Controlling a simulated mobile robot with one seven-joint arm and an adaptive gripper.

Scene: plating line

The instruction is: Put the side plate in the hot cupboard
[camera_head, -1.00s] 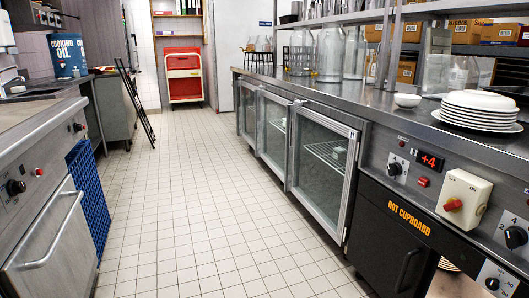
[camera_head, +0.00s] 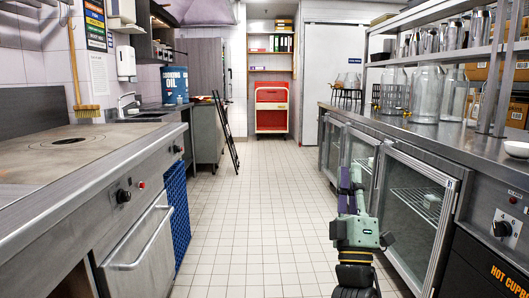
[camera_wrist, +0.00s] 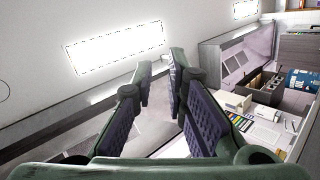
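The hot cupboard (camera_head: 490,268) shows only in part at the lower right corner of the head view, with its orange lettering cut off by the frame edge. No side plate shows in either current view. My gripper (camera_head: 350,180) points upward in front of the glass-doored counter. In the wrist view my gripper (camera_wrist: 159,78) has its two purple-padded fingers apart with nothing between them. The wrist camera looks towards the ceiling and the room's far side.
A steel counter (camera_head: 420,138) with glass-doored cabinets runs along the right. A white bowl (camera_head: 516,149) and glass jars (camera_head: 425,95) stand on it. The cooking range (camera_head: 75,165) lines the left. The tiled aisle (camera_head: 240,205) is clear up to a red trolley (camera_head: 270,108).

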